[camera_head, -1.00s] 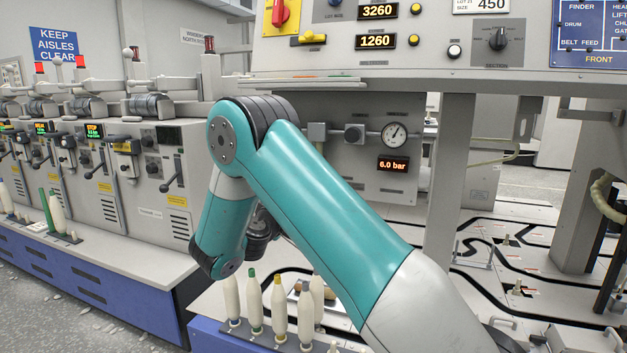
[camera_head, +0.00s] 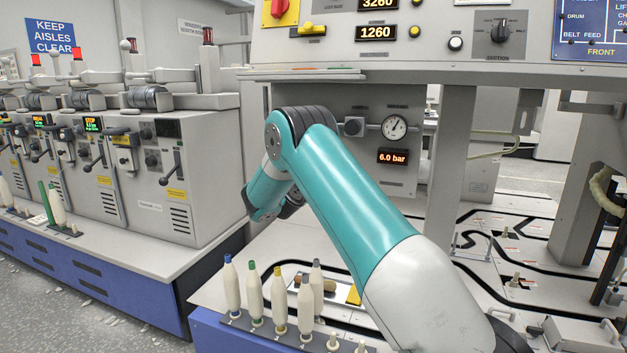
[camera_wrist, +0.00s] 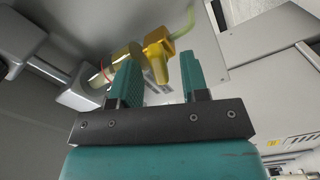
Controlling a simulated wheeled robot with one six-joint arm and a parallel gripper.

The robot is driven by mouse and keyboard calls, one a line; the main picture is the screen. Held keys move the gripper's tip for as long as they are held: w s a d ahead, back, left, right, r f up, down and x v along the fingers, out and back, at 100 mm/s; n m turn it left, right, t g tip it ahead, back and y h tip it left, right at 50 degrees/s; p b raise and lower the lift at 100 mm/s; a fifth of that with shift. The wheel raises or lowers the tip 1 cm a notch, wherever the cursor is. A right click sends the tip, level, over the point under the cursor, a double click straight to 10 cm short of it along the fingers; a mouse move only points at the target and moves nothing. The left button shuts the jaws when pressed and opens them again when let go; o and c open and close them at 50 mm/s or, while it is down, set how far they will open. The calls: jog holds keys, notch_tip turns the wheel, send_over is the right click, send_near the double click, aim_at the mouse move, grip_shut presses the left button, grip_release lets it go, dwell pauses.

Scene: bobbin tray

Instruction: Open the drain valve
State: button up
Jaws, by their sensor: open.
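In the wrist view, my gripper (camera_wrist: 160,72) has its two teal fingers apart, with nothing clamped. A yellow valve lever (camera_wrist: 158,62) shows in the gap between the fingertips. Whether it is between them in depth or just beyond, I cannot tell. A brass-coloured fitting (camera_wrist: 126,54) joins a grey block to the left of the lever, partly behind the left finger. A pale green tube (camera_wrist: 186,22) leads up from the yellow part. In the head view, my own arm hides the gripper and the valve.
A grey panel with a pressure gauge (camera_head: 395,127) and a 6.0 bar display (camera_head: 393,156) stands behind my arm. Several bobbins (camera_head: 279,303) stand upright on the low deck below it. A row of machines (camera_head: 150,185) fills the left. A grey post (camera_head: 450,180) stands right of the arm.

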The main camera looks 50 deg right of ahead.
jog(key=shift+c, duration=0.4)
grip_shut()
jog(key=shift+f, duration=0.1)
jog(key=shift+f+m+b, duration=0.1)
jog(key=shift+m+b, duration=0.3)
jog(key=shift+b, duration=0.05)
jog(key=m+b, duration=0.6)
jog(key=b, duration=0.1)
jog(key=m+b, duration=0.6)
jog(key=b, duration=0.1)
jog(key=shift+w+a+f+b, duration=0.1)
jog(key=shift+a+f+b, duration=0.05)
jog(key=shift+b, duration=0.15)
jog(key=shift+m, duration=0.4)
